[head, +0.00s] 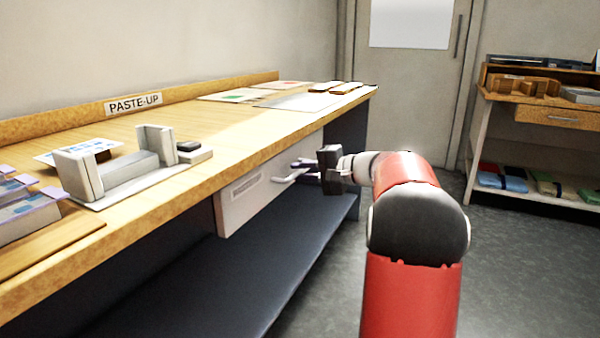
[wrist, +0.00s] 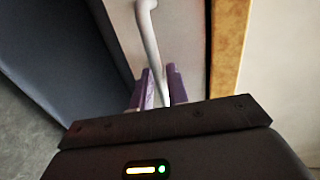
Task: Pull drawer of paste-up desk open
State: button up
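The paste-up desk (head: 110,155) has a wooden top and runs along the left wall. Its pale drawer (head: 238,200) hangs under the front edge and looks flush with the desk front. The drawer front also fills the top middle of the wrist view (wrist: 185,30). A pale bar handle (wrist: 150,40) stands out from it; its near part shows in the head view (head: 284,180). My gripper (wrist: 160,72) has purple fingers close on both sides of the bar, looking shut on it. The exact contact is hard to see. In the head view my gripper (head: 305,166) is at the handle's far end.
A dark lower shelf (head: 250,285) runs beneath the drawer. A grey holder (head: 115,172), papers and trays lie on the desk top. A second wooden desk (head: 550,115) with a drawer stands at the right by a door (head: 415,70). The floor (head: 520,270) to the right is clear.

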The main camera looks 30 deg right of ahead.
jog(key=shift+w+a, duration=0.25)
jog(key=shift+w, duration=0.1)
grip_shut()
jog(key=shift+f, duration=0.1)
